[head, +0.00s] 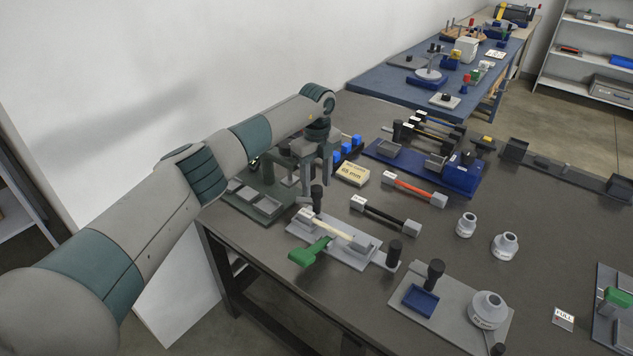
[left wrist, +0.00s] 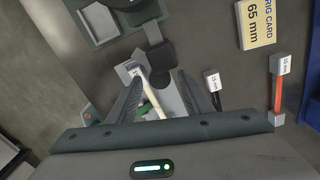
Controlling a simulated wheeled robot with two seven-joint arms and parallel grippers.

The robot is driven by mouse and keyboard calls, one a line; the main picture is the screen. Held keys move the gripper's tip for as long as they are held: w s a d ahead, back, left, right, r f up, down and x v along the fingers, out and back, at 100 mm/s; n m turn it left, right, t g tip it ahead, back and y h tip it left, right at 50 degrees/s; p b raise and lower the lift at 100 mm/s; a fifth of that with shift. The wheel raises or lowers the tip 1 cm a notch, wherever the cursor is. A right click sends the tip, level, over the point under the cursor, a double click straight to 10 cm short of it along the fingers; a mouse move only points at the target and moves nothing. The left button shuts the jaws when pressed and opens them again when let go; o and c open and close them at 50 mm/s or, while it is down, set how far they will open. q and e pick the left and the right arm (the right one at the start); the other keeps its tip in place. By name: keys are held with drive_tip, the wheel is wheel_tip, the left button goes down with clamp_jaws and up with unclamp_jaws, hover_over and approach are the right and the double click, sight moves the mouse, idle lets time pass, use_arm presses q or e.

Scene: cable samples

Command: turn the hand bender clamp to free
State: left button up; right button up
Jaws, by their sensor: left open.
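A grey bench fixture (head: 362,262) with a green lever (head: 310,252), apparently the hand bender, sits near the table's front-left edge. A cream cable sample (head: 335,229) with pale end blocks lies along it. A dark knob (head: 316,196) stands at its far end and another dark knob (head: 394,252) at its right end. My left gripper (head: 310,178) is open and points down above the far end. In the left wrist view, the cream sample (left wrist: 154,100) and a dark knob (left wrist: 159,57) show between or just beyond the open fingers (left wrist: 158,90). I cannot tell the clamp's setting.
A dark green tray fixture (head: 256,205) lies left of the gripper. A yellow 65 mm card (head: 352,174), a black sample (head: 385,214) and a red sample (head: 414,187) lie to the right. A blue fixture (head: 455,180) stands behind. Grey weights (head: 505,246) stand farther right.

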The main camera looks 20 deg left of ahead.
use_arm(q)
drive_tip(key=shift+f, duration=0.7)
use_arm(e)
drive_tip(key=shift+s+d, duration=0.25)
drive_tip(key=shift+s, duration=0.35)
use_arm(q)
drive_tip(key=c, duration=1.1)
drive_tip(key=shift+o, duration=0.2)
drive_tip(key=shift+m, duration=0.3)
drive_tip(key=m+b, duration=0.4)
drive_tip(key=m, duration=0.1)
drive_tip(key=shift+m, duration=0.3)
use_arm(e)
drive_tip(key=w+a+r+t, duration=0.1)
drive_tip(key=w+a+t, duration=0.1)
drive_tip(key=w, duration=0.5)
drive_tip(key=w+a+r+t+y, duration=0.1)
drive_tip(key=w+a, duration=0.3)
drive_tip(key=w, duration=0.3)
drive_tip(key=shift+w+r+t, duration=0.25)
drive_tip(key=shift+r+t, duration=0.05)
drive_tip(key=shift+t, duration=0.1)
